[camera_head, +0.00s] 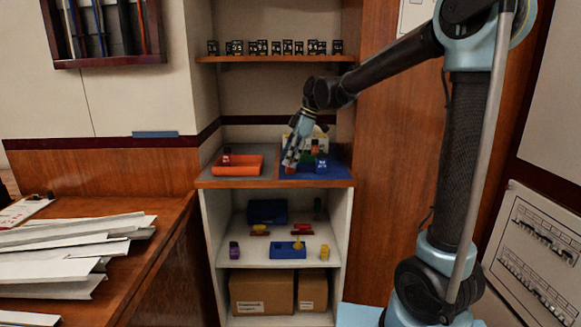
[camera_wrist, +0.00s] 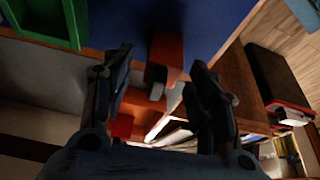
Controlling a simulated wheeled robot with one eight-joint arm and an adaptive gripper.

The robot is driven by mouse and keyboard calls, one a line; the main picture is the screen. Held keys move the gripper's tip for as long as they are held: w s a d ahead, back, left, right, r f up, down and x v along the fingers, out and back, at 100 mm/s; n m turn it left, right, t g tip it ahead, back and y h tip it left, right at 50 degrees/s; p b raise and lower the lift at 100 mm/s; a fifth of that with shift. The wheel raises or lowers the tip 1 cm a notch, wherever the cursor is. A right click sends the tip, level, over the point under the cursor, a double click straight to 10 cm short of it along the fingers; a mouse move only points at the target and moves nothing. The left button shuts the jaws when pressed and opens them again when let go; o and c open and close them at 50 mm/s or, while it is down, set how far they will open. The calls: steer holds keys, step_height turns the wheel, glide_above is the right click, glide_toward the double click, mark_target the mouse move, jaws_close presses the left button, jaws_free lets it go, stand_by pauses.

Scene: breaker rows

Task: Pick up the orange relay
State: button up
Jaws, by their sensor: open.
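My gripper (camera_head: 290,160) reaches down over the right side of the cabinet counter. In the wrist view its two fingers (camera_wrist: 158,62) are open and spread apart. An orange-brown block (camera_wrist: 165,50), which looks like the orange relay, shows between and beyond the fingertips, against a blue surface (camera_wrist: 205,22). I cannot tell whether a finger touches it. In the head view the gripper partly hides the blue area (camera_head: 340,174), where a small orange-red piece (camera_head: 315,150) shows beside green and blue pieces.
An orange tray (camera_head: 250,171) with a dark red piece stands left on the counter. A blue piece with white marking (camera_head: 321,163) is close right of the gripper. A green tray (camera_wrist: 72,25) lies at the wrist view's upper left. A shelf (camera_head: 275,59) with small black items is above.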

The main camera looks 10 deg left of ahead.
steer(key=shift+c, duration=0.5)
steer(key=c, duration=1.1)
steer(key=shift+o, duration=0.2)
step_height(320, 180, up, 15)
stand_by(0.5)
